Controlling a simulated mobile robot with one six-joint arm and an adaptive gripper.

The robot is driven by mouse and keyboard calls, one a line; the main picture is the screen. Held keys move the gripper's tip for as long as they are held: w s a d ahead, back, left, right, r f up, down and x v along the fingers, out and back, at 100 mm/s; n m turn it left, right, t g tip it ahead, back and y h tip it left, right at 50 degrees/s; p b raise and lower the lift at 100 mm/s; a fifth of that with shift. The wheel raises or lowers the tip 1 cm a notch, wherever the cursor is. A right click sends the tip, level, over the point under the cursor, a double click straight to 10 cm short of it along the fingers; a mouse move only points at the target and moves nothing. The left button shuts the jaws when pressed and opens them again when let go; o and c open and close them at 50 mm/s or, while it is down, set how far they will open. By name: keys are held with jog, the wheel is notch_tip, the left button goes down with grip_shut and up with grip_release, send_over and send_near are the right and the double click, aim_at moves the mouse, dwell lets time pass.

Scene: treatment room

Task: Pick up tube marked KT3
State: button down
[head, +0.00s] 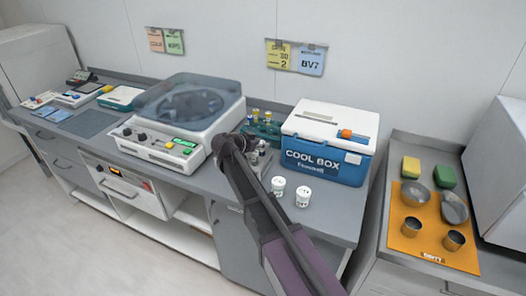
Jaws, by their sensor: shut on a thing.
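A dark green rack (275,131) with several tubes (256,113) stands on the counter between the centrifuge and the cool box. The tubes have yellow or blue tops. Their markings are too small to read, so I cannot tell which is KT3. My gripper (262,153) is just in front of the rack, partly hidden by my own arm. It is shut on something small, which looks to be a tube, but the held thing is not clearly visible.
A centrifuge (165,148) with a clear lid stands left of the rack. A blue and white cool box (325,160) stands close on its right. Two white cups (303,197) stand in front. An orange mat (408,246) with metal bowls lies far right.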

jog(key=shift+r, duration=0.1)
notch_tip(320, 180, up, 10)
jog(key=p, duration=1)
dwell(0.7)
